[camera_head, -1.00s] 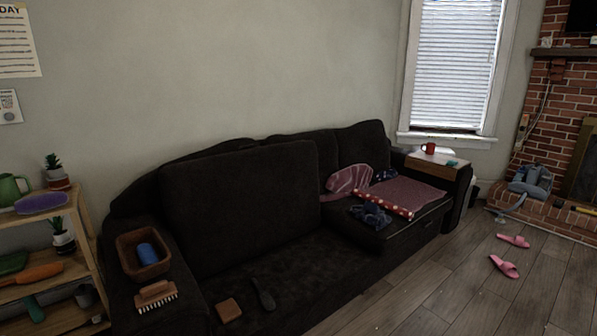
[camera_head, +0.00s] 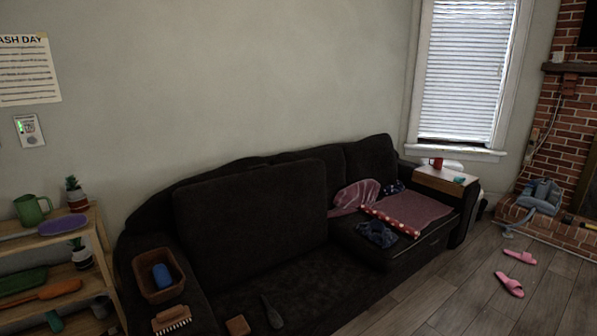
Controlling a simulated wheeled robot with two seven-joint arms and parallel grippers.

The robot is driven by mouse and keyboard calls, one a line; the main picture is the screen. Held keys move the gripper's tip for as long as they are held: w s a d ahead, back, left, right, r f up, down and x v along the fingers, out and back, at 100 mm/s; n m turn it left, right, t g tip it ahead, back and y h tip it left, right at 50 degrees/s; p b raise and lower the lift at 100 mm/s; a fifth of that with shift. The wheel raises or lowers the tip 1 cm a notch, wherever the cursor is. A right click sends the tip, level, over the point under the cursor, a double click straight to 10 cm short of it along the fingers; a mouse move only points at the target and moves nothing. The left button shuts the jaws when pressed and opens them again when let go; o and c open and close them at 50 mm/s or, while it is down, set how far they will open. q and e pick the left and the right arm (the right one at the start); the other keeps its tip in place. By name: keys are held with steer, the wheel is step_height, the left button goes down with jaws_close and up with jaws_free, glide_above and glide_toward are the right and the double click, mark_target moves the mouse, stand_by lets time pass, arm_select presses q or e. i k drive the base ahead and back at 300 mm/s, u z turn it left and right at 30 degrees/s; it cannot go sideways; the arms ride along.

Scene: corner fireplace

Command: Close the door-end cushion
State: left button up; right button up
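The dark sofa (camera_head: 290,285) stands along the wall. A large dark cushion (camera_head: 250,215) stands upright, leaning on the sofa's back at the left half. At the right half, the seat cushion (camera_head: 400,247) lies flat with cloths on it. I cannot tell which cushion is the door-end one, as no door is in view. Neither of my grippers is in view.
A wooden tray (camera_head: 136,268) with a blue item (camera_head: 162,276), a brush (camera_head: 171,319), a small brown block (camera_head: 237,325) and a dark spoon-like tool (camera_head: 271,311) lie on the sofa's left. A shelf (camera_head: 62,245) stands left. Pink slippers (camera_head: 510,284) lie on open floor.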

mark_target(233, 229)
steer(key=z, duration=0.65)
steer(key=i, duration=2.4)
steer(key=u, duration=0.55)
